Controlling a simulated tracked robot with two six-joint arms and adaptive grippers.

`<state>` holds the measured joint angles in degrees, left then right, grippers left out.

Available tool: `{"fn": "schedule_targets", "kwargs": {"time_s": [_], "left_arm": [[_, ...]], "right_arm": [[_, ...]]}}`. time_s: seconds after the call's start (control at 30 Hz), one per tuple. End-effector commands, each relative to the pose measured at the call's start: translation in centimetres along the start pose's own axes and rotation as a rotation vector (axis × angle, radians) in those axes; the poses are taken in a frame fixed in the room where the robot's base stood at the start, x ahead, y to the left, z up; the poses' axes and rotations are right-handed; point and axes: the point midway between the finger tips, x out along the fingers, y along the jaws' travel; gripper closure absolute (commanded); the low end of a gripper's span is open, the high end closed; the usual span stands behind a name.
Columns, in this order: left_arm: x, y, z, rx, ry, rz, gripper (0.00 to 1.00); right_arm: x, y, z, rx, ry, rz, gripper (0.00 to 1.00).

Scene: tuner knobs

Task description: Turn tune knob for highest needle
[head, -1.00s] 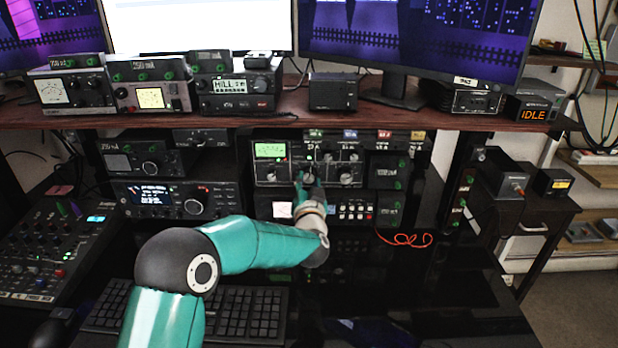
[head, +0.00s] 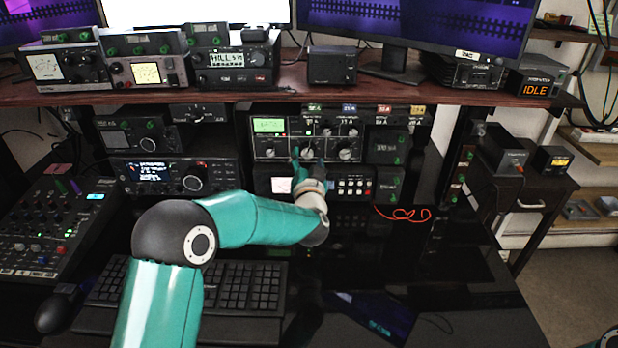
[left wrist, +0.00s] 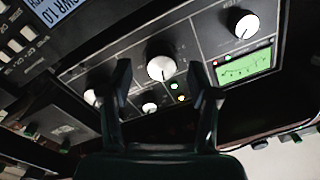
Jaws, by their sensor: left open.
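The tuner (head: 282,141) is a black front panel with a lit green meter (head: 269,125) and several white knobs. My left gripper (head: 308,158) is in front of its lower middle, fingers apart, with the middle knob (head: 308,153) between or just behind the fingertips. In the left wrist view the panel appears upside down. There a large white knob (left wrist: 161,68) shows between the spread fingers of the left gripper (left wrist: 163,82), with no clear contact. The green meter (left wrist: 243,64) is at the right there; its needle is too small to read. Knob labels cannot be read. My right gripper is not in view.
Another white knob (head: 345,154) sits right of the gripper, and a unit with a row of buttons (head: 352,187) lies below the tuner. A shelf (head: 180,97) overhangs the panel. A keyboard (head: 235,287) and a red cable (head: 403,214) lie on the desk.

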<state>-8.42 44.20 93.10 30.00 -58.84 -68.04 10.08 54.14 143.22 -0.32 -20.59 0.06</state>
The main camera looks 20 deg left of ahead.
Motion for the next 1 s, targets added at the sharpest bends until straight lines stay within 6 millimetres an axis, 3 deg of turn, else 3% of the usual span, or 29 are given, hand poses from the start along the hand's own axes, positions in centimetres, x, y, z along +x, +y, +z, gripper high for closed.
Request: {"fn": "schedule_targets", "kwargs": {"time_s": [0.4, 0.6, 1.0], "left_arm": [[-7.5, 0.2, 0.0, 0.002, 0.001, 0.004, 0.39], [-10.2, 0.2, 0.0, 0.002, 0.001, 0.003, 0.39], [-10.9, 0.1, 0.1, 0.001, 0.001, 0.001, 0.39]], "right_arm": [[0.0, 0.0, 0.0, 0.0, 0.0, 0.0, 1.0], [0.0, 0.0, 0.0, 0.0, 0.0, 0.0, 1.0], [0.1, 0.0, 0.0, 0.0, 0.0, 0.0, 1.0]]}}
